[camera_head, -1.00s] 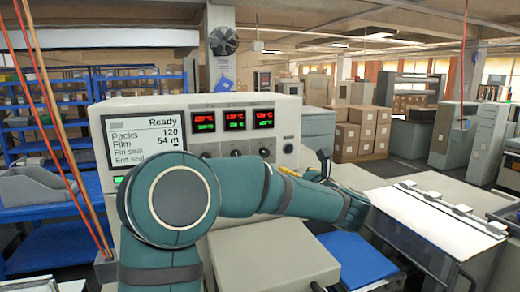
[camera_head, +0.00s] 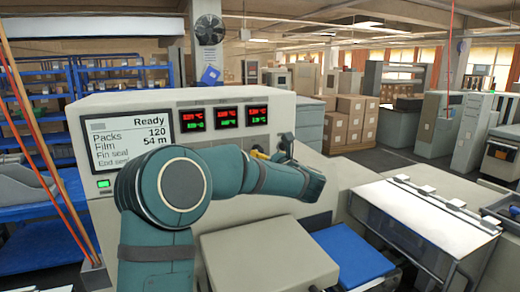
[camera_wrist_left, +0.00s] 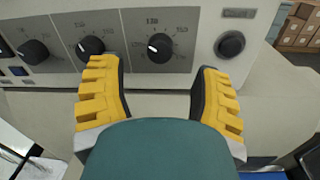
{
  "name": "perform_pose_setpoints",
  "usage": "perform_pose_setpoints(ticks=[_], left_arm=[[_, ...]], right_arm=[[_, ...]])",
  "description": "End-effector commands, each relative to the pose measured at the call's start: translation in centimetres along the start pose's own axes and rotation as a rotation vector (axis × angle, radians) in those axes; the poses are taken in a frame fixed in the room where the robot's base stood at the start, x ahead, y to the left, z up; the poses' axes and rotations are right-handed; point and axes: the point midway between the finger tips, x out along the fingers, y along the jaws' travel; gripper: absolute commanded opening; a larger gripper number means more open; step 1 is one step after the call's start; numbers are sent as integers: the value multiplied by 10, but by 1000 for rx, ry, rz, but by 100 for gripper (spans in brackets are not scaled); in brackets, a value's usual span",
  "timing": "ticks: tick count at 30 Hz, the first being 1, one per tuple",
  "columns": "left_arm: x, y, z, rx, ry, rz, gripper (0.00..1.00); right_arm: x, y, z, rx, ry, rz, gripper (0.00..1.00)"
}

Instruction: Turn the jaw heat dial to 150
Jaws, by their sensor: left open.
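The jaw heat dial cannot be told by name, as the dial labels are too small to read. In the left wrist view, three black dials with white pointer marks sit on grey scales: a left dial (camera_wrist_left: 34,52), a middle dial (camera_wrist_left: 91,46) and a right dial (camera_wrist_left: 160,47). The right dial's mark lies on its left side. My left gripper (camera_wrist_left: 157,70) is open and empty, its yellow-backed fingers below and either side of the right dial, apart from it. In the head view the left gripper (camera_head: 272,150) is partly hidden by its arm, in front of the panel.
A round black knob (camera_wrist_left: 230,44) is right of the dials. Above the dials are red and green displays (camera_head: 227,117) and a status screen (camera_head: 128,140) reading Ready. A beige box (camera_head: 268,262), a blue pad (camera_head: 352,252) and a white-topped cover (camera_head: 425,222) lie below and right.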

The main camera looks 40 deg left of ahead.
Motion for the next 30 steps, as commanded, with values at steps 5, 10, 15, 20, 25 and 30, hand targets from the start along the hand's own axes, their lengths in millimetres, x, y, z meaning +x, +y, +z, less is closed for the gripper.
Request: perform_pose_setpoints(ticks=[5,10,15,20,25,30], left_arm=[[31,1,1,0,1,3,64],[47,0,1,1,0,1,64],[53,0,0,0,0,0,64],[53,0,0,0,0,0,64],[53,0,0,0,0,0,31],[53,0,0,0,-1,0,0]], right_arm=[[-9,-3,-1,0,0,-2,0],[-13,-4,-1,0,0,-2,0],[-14,-4,-2,0,0,-3,0],[-14,-4,-2,0,0,-3,0],[-14,-4,-2,0,0,-3,0],[-14,-5,-2,0,0,-3,0]])
